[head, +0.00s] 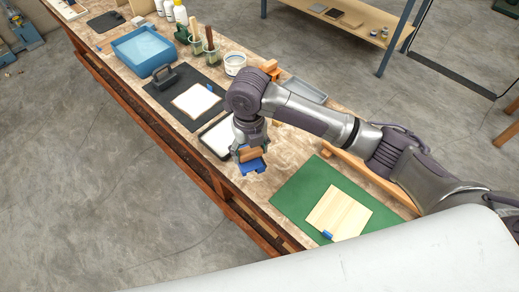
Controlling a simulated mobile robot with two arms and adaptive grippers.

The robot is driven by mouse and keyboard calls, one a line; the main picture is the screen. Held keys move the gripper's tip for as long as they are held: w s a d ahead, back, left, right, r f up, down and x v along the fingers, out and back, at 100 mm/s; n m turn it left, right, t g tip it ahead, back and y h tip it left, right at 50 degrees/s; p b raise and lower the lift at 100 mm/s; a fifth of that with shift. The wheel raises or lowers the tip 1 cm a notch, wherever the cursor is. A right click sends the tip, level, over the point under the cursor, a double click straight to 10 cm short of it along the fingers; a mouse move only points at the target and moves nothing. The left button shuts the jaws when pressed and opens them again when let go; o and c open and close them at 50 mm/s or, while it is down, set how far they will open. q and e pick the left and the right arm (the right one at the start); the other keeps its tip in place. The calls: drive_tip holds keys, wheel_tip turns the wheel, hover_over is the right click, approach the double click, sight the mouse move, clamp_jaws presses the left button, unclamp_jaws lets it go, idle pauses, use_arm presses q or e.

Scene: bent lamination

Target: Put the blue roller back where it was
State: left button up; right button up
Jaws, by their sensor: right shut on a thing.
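My right gripper (249,148) reaches in from the right and is shut on the blue roller (255,166), a small blue piece with a wooden-coloured part. It hangs near the bench's front edge, in front of a dark tray with a white surface (216,138). The height of the roller above the bench is hard to tell. My right arm and gripper hide part of the tray and the bench behind. My left gripper is not in view.
On the bench (268,194), a green mat (295,190) with a pale wooden board (338,212) lies to the right. A dark mat (166,100), blue tub (143,50), white tub (234,64) and brushes in pots lie left. Some bare bench shows between tray and green mat.

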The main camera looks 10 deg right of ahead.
drive_tip(key=w+d+f, duration=0.1)
drive_tip(key=f, duration=0.1)
drive_tip(key=w+d+f+p, duration=0.1)
drive_tip(key=f, duration=0.1)
drive_tip(key=w+d+f+p, duration=0.1)
drive_tip(key=f, duration=0.1)
drive_tip(key=shift+w+d+f, duration=0.2)
drive_tip(key=shift+w+f, duration=0.05)
drive_tip(key=shift+f, duration=0.2)
drive_tip(key=shift+f, duration=0.35)
